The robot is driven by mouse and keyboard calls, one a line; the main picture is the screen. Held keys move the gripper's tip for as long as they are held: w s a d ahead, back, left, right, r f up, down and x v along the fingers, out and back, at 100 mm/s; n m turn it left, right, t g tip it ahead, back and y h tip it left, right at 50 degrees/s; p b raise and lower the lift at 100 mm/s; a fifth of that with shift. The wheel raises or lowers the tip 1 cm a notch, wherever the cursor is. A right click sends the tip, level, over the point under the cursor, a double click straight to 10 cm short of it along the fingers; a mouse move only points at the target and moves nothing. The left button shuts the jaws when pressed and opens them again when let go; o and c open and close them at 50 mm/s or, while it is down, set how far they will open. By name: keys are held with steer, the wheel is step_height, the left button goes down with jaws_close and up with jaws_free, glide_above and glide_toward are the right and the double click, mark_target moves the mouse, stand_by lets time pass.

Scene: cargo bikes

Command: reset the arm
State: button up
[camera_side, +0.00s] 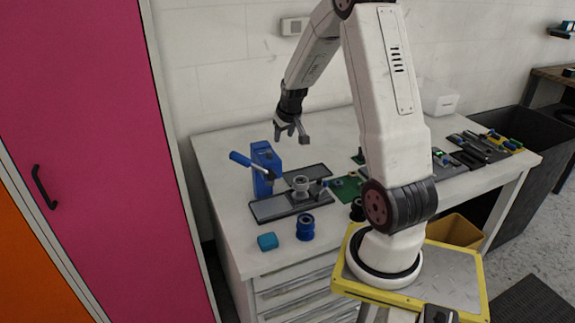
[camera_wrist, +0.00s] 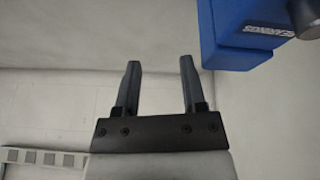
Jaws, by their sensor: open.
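My gripper (camera_side: 291,137) hangs above the white workbench, over its back part, behind and a little right of the blue press. In the wrist view my gripper (camera_wrist: 160,70) shows two dark fingers set well apart, with nothing between them. The jaws are open and empty. The white arm rises from its yellow-edged base and bends over toward the bench. The blue press (camera_side: 266,166) stands upright on the bench with its lever pointing left. Part of the press (camera_wrist: 235,40) also shows at the upper right of the wrist view, apart from the fingers.
A silver round part (camera_side: 301,183) sits on a dark plate (camera_side: 270,209) beside the press. A blue spool (camera_side: 305,228) and a teal block (camera_side: 267,241) are near the front edge. Green boards (camera_side: 347,188) lie to the right. The wall (camera_side: 225,90) is behind the bench.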

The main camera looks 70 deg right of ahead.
steer(key=w+a+r+n+t+h, duration=0.15)
steer(key=w+a+r+t, duration=0.25)
steer(key=w+a+r, duration=0.45)
steer(key=w+a+n+t+y, duration=0.1)
steer(key=w+a+n+y, duration=0.1)
steer(key=a, duration=0.8)
steer(key=s+a+f+n+g+y, duration=0.1)
steer(key=s+a+f+g, duration=0.1)
steer(key=s+a+f, duration=0.2)
steer(key=s+a+f+n+g+y, duration=0.2)
steer(key=s+a+f, duration=0.3)
steer(key=s+a, duration=0.6)
steer(key=shift+s+a+f+g, duration=0.2)
steer(key=shift+a+g, duration=0.25)
steer(key=shift+g, duration=0.35)
